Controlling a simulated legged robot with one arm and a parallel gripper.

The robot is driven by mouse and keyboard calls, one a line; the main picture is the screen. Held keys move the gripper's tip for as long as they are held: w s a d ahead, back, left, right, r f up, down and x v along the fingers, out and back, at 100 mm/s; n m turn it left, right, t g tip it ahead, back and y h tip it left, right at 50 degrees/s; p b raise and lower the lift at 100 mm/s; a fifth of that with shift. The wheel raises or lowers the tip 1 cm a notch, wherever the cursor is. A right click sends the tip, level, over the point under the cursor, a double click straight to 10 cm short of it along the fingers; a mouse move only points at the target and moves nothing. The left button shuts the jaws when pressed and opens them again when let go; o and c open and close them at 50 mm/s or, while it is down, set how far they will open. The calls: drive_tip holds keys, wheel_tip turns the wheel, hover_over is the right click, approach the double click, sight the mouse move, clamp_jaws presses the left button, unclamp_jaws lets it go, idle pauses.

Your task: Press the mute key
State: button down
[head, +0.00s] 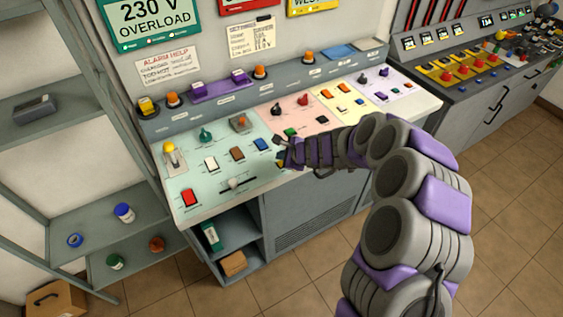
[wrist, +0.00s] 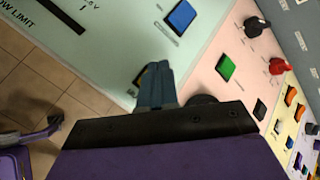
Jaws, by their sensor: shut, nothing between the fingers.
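My gripper (head: 283,153) is shut and empty over the front of the console, near the border of its pale green and pink panels. In the wrist view its closed fingertips (wrist: 157,82) are at a small dark-and-yellow key (wrist: 142,75) on the green panel and partly hide it. I cannot tell whether they touch it. A blue key (wrist: 181,16) is on the same panel; it also shows in the head view (head: 261,144). A green key (wrist: 226,67) is on the pink panel.
A shelf rack (head: 95,215) stands at the left. A second console (head: 470,80) is at the right. Tiled floor (head: 500,200) is open in front.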

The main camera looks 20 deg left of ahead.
drive_tip(key=shift+r+p, duration=2.05)
drive_tip(key=shift+r, duration=0.45)
